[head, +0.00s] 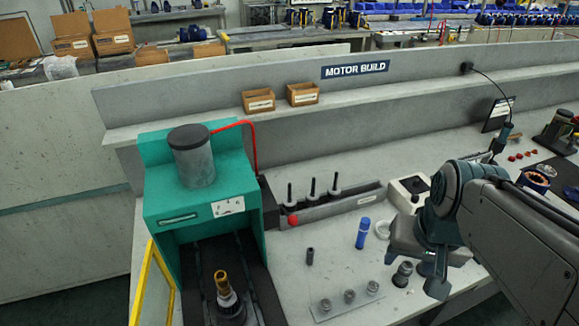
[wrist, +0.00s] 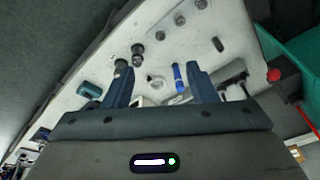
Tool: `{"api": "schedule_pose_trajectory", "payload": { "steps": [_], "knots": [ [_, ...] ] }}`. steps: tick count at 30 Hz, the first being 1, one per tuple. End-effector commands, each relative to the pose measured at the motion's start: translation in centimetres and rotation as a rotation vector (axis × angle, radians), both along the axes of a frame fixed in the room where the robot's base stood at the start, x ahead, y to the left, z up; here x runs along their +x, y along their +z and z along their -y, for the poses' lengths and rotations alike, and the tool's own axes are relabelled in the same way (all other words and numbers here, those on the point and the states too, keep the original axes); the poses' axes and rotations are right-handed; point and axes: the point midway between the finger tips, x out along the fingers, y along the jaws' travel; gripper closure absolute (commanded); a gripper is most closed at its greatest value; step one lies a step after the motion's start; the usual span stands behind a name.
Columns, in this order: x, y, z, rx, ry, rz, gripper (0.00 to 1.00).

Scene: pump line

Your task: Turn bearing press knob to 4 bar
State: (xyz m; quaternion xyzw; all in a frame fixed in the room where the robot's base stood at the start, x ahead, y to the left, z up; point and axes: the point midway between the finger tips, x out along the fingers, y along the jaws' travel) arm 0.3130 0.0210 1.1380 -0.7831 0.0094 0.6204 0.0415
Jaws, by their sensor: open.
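The teal bearing press (head: 160,205) stands at the left of the bench, with a small white gauge plate (head: 228,207) on its front. The scale and any pointer are too small to read. A red round knob (head: 293,219) sticks out from a dark block (head: 268,202) beside the press. The same red knob shows at the right of the wrist view (wrist: 274,75). My gripper (head: 420,270) is open and empty over the right part of the bench, well apart from the knob. Its two spread fingers show in the wrist view (wrist: 160,82).
Between gripper and knob stand a blue bottle-like item (head: 362,233), a white ring (head: 383,229) and a small dark cylinder (head: 310,256). A rack with upright dark pins (head: 335,205) lies behind. Grey metal parts sit on a front plate (head: 348,301). A red hose (head: 252,140) runs from the press.

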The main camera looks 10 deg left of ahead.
Motion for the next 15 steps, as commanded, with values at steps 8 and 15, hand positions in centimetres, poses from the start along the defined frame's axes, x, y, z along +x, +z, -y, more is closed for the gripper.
{"api": "schedule_pose_trajectory", "payload": {
  "steps": [8,15],
  "knots": [
    [6.8,-1.1,-5.3,0.166,-0.182,-0.234,0.48],
    [12.3,-3.0,-10.5,0.337,-0.333,-0.465,0.48]
  ]
}}
